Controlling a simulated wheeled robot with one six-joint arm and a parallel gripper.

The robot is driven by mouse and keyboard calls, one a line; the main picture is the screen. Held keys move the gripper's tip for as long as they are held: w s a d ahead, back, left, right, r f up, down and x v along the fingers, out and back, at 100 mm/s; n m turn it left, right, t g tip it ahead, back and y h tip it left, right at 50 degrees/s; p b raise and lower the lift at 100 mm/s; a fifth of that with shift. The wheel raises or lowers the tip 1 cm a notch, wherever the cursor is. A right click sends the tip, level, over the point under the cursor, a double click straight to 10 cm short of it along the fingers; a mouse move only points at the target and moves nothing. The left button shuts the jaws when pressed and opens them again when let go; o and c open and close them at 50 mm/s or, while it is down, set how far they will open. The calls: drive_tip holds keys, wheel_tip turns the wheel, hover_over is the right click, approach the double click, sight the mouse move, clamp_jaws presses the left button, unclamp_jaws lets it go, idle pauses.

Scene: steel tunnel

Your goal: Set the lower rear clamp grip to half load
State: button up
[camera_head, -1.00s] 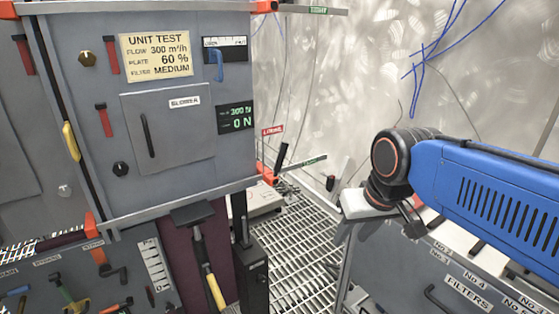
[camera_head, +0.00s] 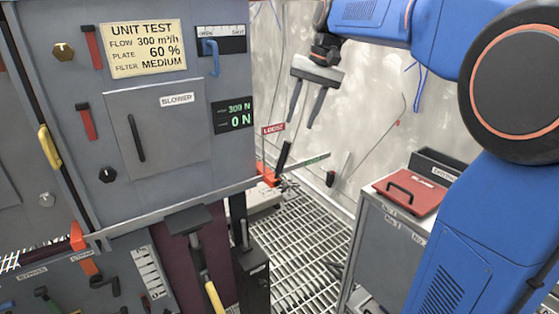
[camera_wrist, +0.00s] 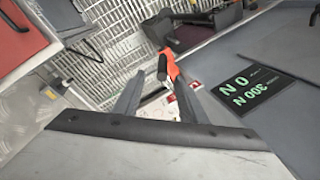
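The lower rear clamp (camera_head: 267,174) is orange and sits at the cabinet's lower right corner. Its black grip (camera_head: 284,154) slants upward. A tag (camera_head: 273,129) above it seems to read LOOSE. The force display (camera_head: 234,116) shows 300 N above 0 N. My gripper (camera_head: 302,122) is open and empty, pointing down, above and right of the clamp in the head view. In the wrist view the black grip (camera_wrist: 163,66) and orange clamp body (camera_wrist: 172,70) appear between and beyond my gripper's fingertips (camera_wrist: 158,82). No contact is visible.
The grey cabinet (camera_head: 160,190) stands left, with a blower door (camera_head: 157,130). Another orange clamp (camera_head: 78,236) is at its lower left corner. A grey cart with a red case (camera_head: 410,192) stands right. Grating floor (camera_head: 300,240) lies between; a crumpled pale wall is behind.

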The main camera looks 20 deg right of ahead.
sight(281, 162)
drive_tip(key=x, duration=0.5)
drive_tip(key=w+x, duration=0.1)
drive_tip(key=x, duration=1.1)
drive_tip(key=shift+w+a, duration=0.2)
drive_tip(key=shift+w, duration=0.1)
clamp_jaws()
